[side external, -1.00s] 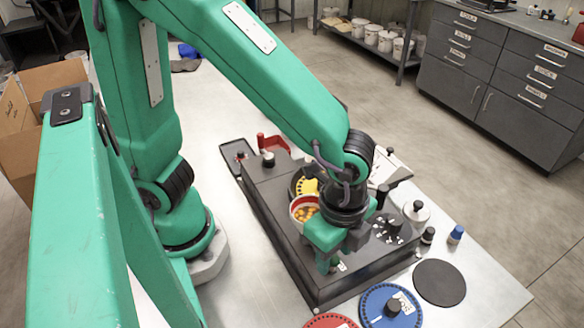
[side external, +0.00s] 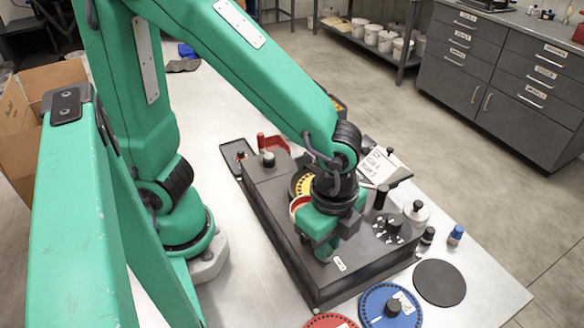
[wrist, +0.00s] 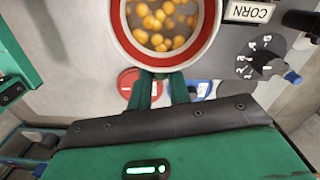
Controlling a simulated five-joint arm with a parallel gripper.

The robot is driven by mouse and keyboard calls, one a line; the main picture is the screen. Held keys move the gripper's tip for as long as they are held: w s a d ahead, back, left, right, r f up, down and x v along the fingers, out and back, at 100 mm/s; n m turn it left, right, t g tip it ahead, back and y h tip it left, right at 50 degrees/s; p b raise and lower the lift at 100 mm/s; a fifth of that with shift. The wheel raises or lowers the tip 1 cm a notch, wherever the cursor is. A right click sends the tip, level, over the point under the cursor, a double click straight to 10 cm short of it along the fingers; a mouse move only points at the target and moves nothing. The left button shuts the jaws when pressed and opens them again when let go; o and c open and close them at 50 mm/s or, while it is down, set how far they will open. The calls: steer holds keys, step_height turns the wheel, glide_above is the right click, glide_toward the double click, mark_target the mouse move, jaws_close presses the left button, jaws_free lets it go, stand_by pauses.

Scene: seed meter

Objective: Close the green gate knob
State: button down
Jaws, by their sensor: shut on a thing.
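The dark seed meter (side external: 290,235) lies on the metal table. My gripper (side external: 322,254) is low over its near side, just in front of the red-rimmed hopper (side external: 298,204). In the wrist view the hopper (wrist: 118,38) holds yellow kernels, and my gripper (wrist: 160,88) points at its near rim with both fingers close together. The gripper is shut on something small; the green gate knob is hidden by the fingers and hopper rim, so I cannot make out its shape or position.
A dial (side external: 392,228), a black upright knob (side external: 381,197) and a white-lidded jar (side external: 416,214) stand to the right. Blue (side external: 390,306) and red (side external: 331,321) discs and a black round pad (side external: 440,282) lie in front.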

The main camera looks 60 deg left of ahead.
steer(key=shift+a, duration=0.25)
steer(key=c, duration=1.3)
jaws_free()
steer(key=shift+d+r, duration=0.1)
steer(key=shift+r, duration=3.85)
steer(key=a+r+n+t, duration=0.2)
steer(key=a+n, duration=0.5)
steer(key=a, duration=0.2)
steer(key=a+r+n+t, duration=0.3)
steer(key=a+n, duration=0.5)
steer(key=a, duration=0.1)
steer(key=shift+w+a+r+t, duration=0.25)
steer(key=shift+w+a+t, duration=0.05)
steer(key=shift+a, duration=0.1)
